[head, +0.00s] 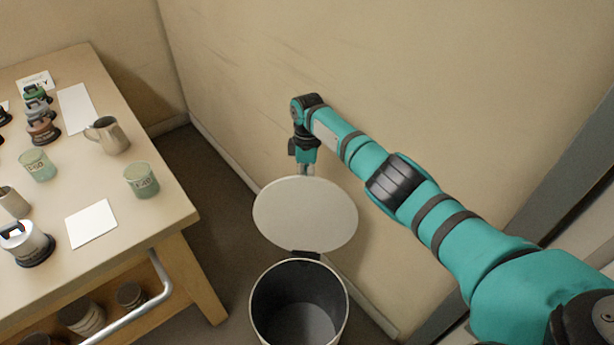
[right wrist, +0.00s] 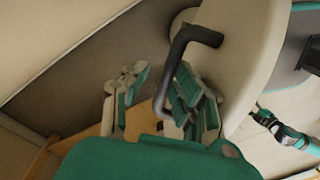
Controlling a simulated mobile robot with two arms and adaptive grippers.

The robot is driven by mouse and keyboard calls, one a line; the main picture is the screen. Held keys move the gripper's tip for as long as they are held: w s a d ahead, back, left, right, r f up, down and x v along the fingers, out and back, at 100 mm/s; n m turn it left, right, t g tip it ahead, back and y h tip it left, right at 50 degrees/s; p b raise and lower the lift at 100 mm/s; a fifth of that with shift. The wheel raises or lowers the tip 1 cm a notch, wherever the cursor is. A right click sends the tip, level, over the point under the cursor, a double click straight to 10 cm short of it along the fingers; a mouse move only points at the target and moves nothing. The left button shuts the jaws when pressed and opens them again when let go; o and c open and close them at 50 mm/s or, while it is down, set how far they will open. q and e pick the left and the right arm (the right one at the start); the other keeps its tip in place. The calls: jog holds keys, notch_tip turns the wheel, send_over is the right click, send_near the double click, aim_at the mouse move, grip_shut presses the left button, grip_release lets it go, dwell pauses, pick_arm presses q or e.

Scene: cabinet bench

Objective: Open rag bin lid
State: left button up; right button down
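The rag bin (head: 300,308) stands on the floor with its round mouth uncovered, and its dark inside shows. Its pale round lid (head: 305,213) is raised at the hinge (head: 306,254), on the wall side of the bin. My right gripper (head: 306,168) is at the lid's far edge, its tips partly hidden behind it. In the right wrist view the lid (right wrist: 255,50) carries a black bent handle (right wrist: 190,42). The right gripper's fingers (right wrist: 158,98) are spread apart, with the handle between them, close to the right-hand finger. My left gripper is not identifiable in either view.
A wooden bench (head: 160,205) on the left holds cups, a jug (head: 107,135), weights and white cards. A metal rail (head: 150,300) runs along its side near the bin. The wall (head: 400,80) is close behind the lid. Bare floor (head: 215,190) lies between bench and wall.

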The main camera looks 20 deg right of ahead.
pick_arm(q)
jog(key=shift+w+d+r, duration=0.1)
jog(key=shift+w+d, duration=0.2)
jog(key=shift+w, duration=0.55)
pick_arm(e)
jog(key=shift+w+d+f, duration=0.25)
jog(key=shift+w+f, duration=0.05)
jog(key=shift+f, duration=0.15)
jog(key=shift+w+d+f, duration=0.2)
jog(key=shift+w+f, duration=0.05)
jog(key=shift+f, duration=0.15)
pick_arm(q)
jog(key=shift+s, duration=0.3)
pick_arm(e)
jog(key=c, duration=1.3)
grip_release()
jog(key=shift+f, duration=0.1)
jog(key=shift+c, duration=0.2)
pick_arm(q)
jog(key=shift+w, duration=0.35)
pick_arm(e)
notch_tip(320, 180, up, 12)
jog(key=w, duration=0.1)
jog(key=shift+w, duration=0.15)
jog(key=shift+d, duration=0.1)
